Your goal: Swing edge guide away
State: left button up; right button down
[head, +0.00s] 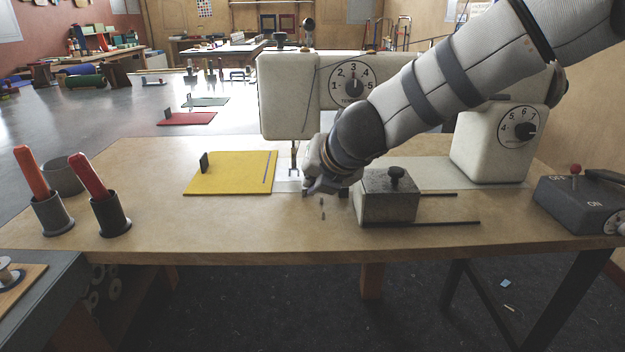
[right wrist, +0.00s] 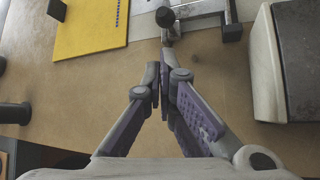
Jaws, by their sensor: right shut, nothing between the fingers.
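The white sewing machine (head: 290,97) stands on the wooden table, with its needle post over the pale plate. In the right wrist view, a metal bar with a rounded post (right wrist: 166,18) lies just beyond my fingertips; it looks like the edge guide. My left gripper is out of view.
A grey block (head: 388,203) with a black knob sits close right of my gripper, by dark rails. A yellow sheet (head: 225,177) lies to the left. Two red-handled tools (head: 90,178) stand in cups farther left. A switch box (head: 580,205) is at the right edge.

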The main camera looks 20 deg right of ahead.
jog(key=b+x, duration=0.1)
jog(key=x, duration=0.4)
jog(key=shift+f, duration=0.45)
jog(key=shift+w+f, duration=0.3)
jog(key=shift+w, duration=0.3)
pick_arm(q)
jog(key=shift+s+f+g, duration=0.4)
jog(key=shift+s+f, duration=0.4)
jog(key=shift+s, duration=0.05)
pick_arm(e)
jog(key=shift+r, duration=0.1)
